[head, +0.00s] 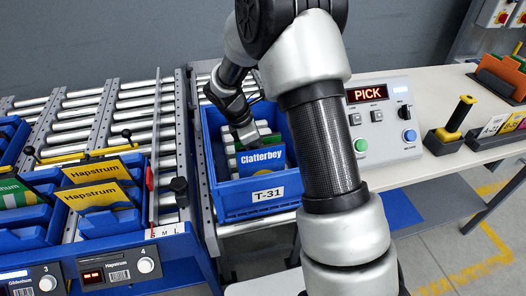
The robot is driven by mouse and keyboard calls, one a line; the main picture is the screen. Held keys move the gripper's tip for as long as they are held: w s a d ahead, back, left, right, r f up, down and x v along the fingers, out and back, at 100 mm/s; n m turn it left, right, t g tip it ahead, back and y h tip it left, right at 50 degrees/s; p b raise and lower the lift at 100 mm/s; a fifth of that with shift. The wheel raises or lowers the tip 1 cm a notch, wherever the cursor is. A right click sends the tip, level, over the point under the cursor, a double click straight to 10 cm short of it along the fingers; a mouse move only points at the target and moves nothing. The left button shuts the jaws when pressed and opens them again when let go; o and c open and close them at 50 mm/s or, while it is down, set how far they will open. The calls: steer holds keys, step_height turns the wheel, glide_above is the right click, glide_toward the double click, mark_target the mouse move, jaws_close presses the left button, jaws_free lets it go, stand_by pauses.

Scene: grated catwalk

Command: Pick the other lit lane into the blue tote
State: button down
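The blue tote (226,195), labelled T-31, stands on the rollers in the middle. A blue box (262,159) marked Clatterboy and several pale green-and-white items are inside it. My gripper (247,135) points down into the tote, just above or at the Clatterboy box. Its fingertips are too small and dark to show whether they hold it. At left, yellow Hapstrum boxes (95,196) sit in a blue lane bin (110,222). The lane 4 display (92,277), under the name Hapstrum, shows red digits. Lane 3 (28,284), beside it, has a label that seems to read Gildenhorn.
A control box (385,120) with a red PICK sign and green and blue buttons stands on the right bench. A yellow-handled tool (456,118) and card holders (502,125) are farther right. A metal rail (198,180) separates the lanes from the tote. My arm covers the centre right.

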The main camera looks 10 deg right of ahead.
mark_target(266, 136)
steer(key=c, duration=1.3)
jaws_free()
steer(key=shift+c, duration=0.2)
steer(key=shift+r, duration=0.1)
steer(key=shift+r+p, duration=3.35)
steer(key=shift+r, duration=0.6)
